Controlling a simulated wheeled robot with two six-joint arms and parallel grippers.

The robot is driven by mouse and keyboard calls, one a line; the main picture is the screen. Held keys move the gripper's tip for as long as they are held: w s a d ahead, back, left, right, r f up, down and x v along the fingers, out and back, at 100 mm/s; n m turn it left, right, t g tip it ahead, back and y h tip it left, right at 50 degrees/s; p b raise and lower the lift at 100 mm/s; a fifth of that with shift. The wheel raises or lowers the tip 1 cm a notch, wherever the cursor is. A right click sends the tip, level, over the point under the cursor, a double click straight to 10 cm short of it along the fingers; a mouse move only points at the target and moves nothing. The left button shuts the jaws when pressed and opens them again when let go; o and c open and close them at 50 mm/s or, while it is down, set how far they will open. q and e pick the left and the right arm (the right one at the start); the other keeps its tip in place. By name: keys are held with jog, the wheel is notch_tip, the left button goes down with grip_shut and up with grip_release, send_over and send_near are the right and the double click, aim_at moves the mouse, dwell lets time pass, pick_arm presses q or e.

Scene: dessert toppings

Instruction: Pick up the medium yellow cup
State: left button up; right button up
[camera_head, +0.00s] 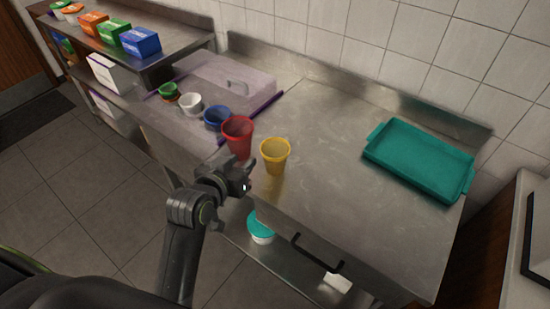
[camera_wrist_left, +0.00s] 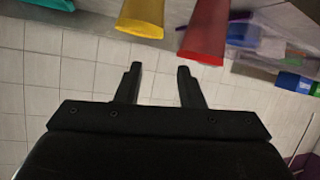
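The yellow cup (camera_head: 275,156) stands upright near the front edge of the steel counter. In the left wrist view the yellow cup (camera_wrist_left: 141,18) is at the top, beyond the fingertips. A taller red cup (camera_head: 238,137) stands just left of it and also shows in the left wrist view (camera_wrist_left: 204,38). My left gripper (camera_head: 243,186) is at the counter's front edge, in front of and a little left of the yellow cup, apart from it. In the left wrist view its two fingers (camera_wrist_left: 160,70) are spread with nothing between them. My right gripper is out of view.
A blue cup (camera_head: 217,118), a white cup (camera_head: 190,104) and a green cup (camera_head: 169,91) continue the row leftward. A teal tray (camera_head: 420,158) lies at the right. The counter (camera_head: 330,180) between it and the yellow cup is clear. Boxes stand on the left shelf.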

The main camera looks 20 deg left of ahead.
pick_arm(q)
jog(key=p, duration=0.1)
send_near(264, 144)
jog(key=w, duration=0.2)
jog(key=x, duration=0.2)
jog(key=p+x, duration=0.1)
jog(key=x, duration=0.2)
jog(key=shift+s+d+f+p, duration=0.15)
jog(key=shift+f+p, duration=0.05)
jog(key=shift+p, duration=0.1)
jog(key=shift+w+f, duration=0.25)
jog(key=shift+w, duration=0.15)
jog(key=shift+c, duration=0.2)
grip_shut()
